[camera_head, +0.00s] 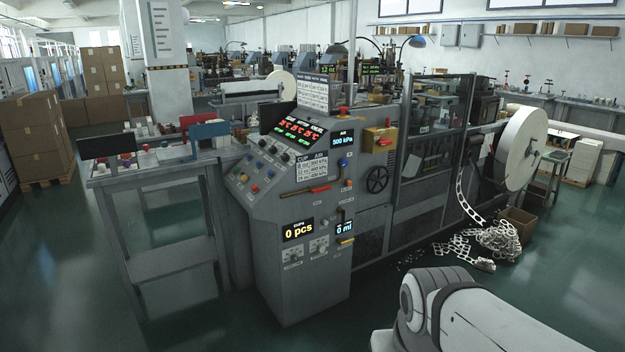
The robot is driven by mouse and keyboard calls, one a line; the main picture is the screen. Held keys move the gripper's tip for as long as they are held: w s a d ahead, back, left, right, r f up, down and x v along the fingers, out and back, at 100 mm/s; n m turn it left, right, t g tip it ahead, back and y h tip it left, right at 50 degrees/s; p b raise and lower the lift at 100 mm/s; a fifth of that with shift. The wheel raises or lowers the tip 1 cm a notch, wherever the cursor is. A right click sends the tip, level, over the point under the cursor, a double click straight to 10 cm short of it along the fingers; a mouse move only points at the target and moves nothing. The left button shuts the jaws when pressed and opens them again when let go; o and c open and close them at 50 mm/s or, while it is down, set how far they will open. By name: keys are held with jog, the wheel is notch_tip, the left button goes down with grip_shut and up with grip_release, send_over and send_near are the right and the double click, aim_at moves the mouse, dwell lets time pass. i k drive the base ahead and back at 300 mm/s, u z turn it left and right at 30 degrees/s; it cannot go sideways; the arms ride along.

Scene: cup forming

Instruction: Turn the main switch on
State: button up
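The grey control cabinet (290,240) of the cup machine stands in the middle of the view. Its labels are too small to tell which control is the main switch. A yellow box with a red part (379,139) sits on the machine's side. A red lever (320,189) lies nearly level on the cabinet, and a small yellow-tipped lever (346,241) sits lower down. Two dark knobs (318,249) are on the lower front. My gripper is out of view; only a white part of my arm shows at the lower right.
A side table (155,178) adjoins the cabinet on the left. A large paper roll (523,148) is at the right, with scrap paper (490,243) and a cardboard box (516,224) on the floor below. The green floor (390,300) before the cabinet is clear.

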aim_at(382, 142)
jog(key=i, duration=1.5)
jog(key=z, duration=1.5)
jog(key=i, duration=2.05)
jog(key=u, duration=0.8)
